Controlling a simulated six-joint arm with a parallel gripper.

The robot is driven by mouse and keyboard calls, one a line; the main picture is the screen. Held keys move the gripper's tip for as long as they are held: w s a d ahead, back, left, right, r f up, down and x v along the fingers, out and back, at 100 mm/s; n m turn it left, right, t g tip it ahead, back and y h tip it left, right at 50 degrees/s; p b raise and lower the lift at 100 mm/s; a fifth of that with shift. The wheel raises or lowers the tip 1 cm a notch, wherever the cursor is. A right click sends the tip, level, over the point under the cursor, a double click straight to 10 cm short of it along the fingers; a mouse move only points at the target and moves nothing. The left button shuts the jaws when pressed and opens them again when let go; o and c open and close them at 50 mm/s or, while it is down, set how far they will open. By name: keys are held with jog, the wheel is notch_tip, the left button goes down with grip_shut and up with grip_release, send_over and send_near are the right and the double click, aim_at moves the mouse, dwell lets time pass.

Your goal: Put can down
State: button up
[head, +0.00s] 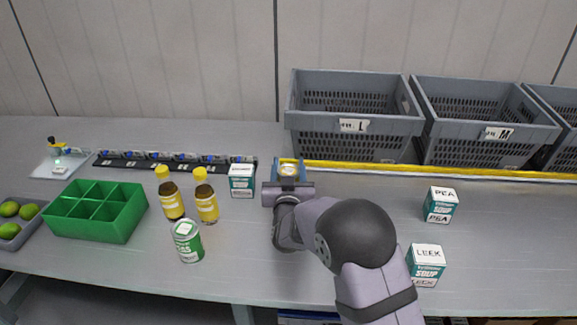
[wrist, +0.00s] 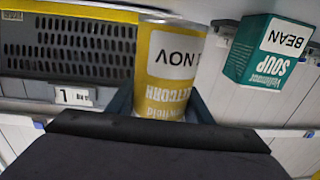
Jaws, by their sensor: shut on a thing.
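A yellow can (wrist: 168,72) with a white label band is between the fingers of my gripper (wrist: 160,108) in the wrist view, its lettering upside down there. In the head view only the can's top (head: 290,168) and a little of its side show, between the blue fingers of my gripper (head: 289,175). My gripper is shut on the can, just in front of the yellow strip at the back of the table. The can's base is hidden in the head view, so I cannot tell whether it touches the table.
A teal and white soup box (head: 241,181) stands left of my gripper. Two yellow-capped bottles (head: 173,200) and a green can (head: 187,241) stand further left, near a green divided tray (head: 118,228). Grey crates (head: 350,135) line the back. Two soup boxes (head: 441,205) stand right.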

jog(key=shift+f+b, duration=0.3)
jog(key=shift+b, duration=0.05)
jog(key=shift+f, duration=0.2)
jog(key=o, duration=1.4)
jog(key=shift+f, duration=0.1)
jog(key=shift+r+p, duration=0.3)
jog(key=shift+r, duration=0.15)
jog(key=s, duration=0.4)
jog(key=s+b, duration=0.1)
jog(key=s, duration=0.3)
jog(key=s+d, duration=0.1)
jog(key=s, duration=0.3)
jog(key=shift+r+b, duration=0.2)
jog(key=shift+b, duration=0.2)
